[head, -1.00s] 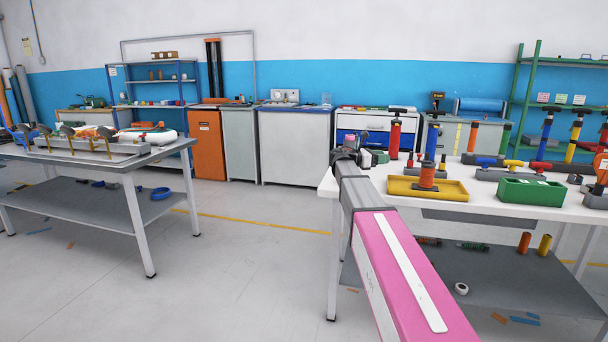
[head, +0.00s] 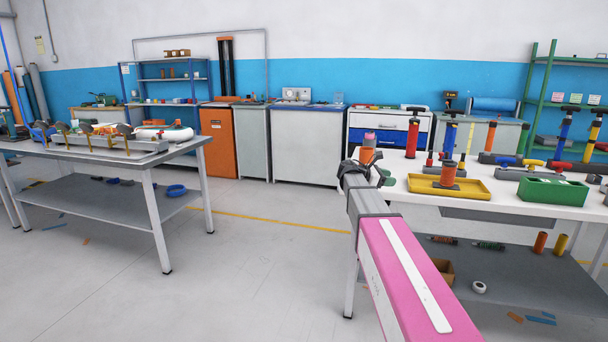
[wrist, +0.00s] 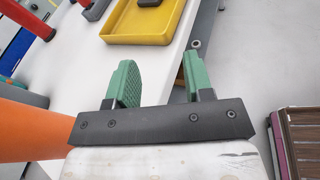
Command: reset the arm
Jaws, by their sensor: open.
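My gripper (head: 386,174) is at the end of my pink and grey arm, by the left edge of the white-topped table (head: 402,166) in the head view. In the wrist view my gripper (wrist: 160,68) shows two green fingers standing apart with nothing between them. Beyond them are the white table edge and a yellow tray (wrist: 145,25). The arm reaches forward from the bottom of the head view. Its end partly hides the table's near left corner.
The yellow tray (head: 474,190) with an orange cylinder and a green bin (head: 553,190) stand on the white table. Several pumps stand behind them. A grey workbench (head: 95,158) is at left. The floor between the tables is clear.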

